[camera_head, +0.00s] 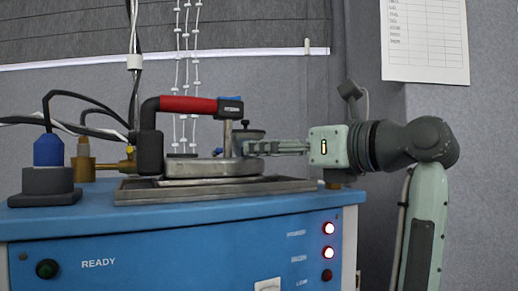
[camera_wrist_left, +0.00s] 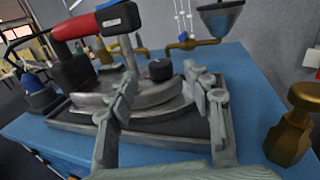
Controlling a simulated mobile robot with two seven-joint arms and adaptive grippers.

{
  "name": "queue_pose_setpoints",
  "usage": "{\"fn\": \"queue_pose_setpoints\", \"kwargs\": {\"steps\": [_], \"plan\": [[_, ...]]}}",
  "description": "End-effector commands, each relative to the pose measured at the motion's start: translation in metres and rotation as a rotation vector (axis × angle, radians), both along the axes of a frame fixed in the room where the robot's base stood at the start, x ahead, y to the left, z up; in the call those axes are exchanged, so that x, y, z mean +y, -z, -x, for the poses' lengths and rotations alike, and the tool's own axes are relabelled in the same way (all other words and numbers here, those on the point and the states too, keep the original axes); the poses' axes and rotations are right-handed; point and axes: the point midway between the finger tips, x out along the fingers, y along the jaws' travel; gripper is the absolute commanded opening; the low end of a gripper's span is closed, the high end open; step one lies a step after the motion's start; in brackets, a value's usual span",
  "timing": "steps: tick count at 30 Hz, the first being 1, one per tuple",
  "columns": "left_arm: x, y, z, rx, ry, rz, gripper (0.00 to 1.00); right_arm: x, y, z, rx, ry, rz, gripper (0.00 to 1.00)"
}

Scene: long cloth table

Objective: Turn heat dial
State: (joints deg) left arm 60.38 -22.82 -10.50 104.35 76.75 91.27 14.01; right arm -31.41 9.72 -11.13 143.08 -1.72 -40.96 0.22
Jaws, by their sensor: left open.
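A blue console (camera_head: 180,240) carries a round metal plate assembly (camera_head: 210,168) in a shallow metal tray (camera_head: 135,193). A small black knob (camera_wrist_left: 160,69) sits on the plate assembly in the left wrist view; I cannot tell whether it is the heat dial. No second gripper shows.
A red-handled lever (camera_head: 190,104) spans above the plate; it also shows in the wrist view (camera_wrist_left: 75,26). A brass fitting (camera_wrist_left: 290,125) stands right of the gripper. A blue-capped connector (camera_head: 48,150) with cables is at left. The front panel has lit red lights (camera_head: 328,228).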

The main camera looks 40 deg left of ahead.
Motion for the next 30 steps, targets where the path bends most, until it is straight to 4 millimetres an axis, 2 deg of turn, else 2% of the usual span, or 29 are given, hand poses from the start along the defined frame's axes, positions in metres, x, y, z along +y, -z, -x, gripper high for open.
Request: {"fn": "queue_pose_setpoints", "kwargs": {"steps": [3, 6, 16, 28, 30], "plan": [[0.017, 0.000, -0.003, 0.000, -0.003, -0.001, 0.50, -0.002, 0.002, 0.001, 0.012, 0.003, 0.005, 0.50], [0.024, 0.000, -0.005, 0.000, -0.002, -0.001, 0.50, -0.003, 0.004, 0.001, 0.018, 0.006, 0.007, 0.50], [0.028, 0.000, -0.006, 0.000, 0.000, -0.001, 0.50, -0.003, 0.004, 0.001, 0.022, 0.006, 0.010, 0.50], [0.028, 0.000, -0.006, 0.000, 0.000, 0.000, 0.01, -0.003, 0.004, 0.002, 0.022, 0.007, 0.009, 0.50], [0.028, 0.000, -0.006, 0.000, 0.004, 0.001, 0.00, -0.003, 0.005, 0.001, 0.022, 0.007, 0.009, 0.50]]}}
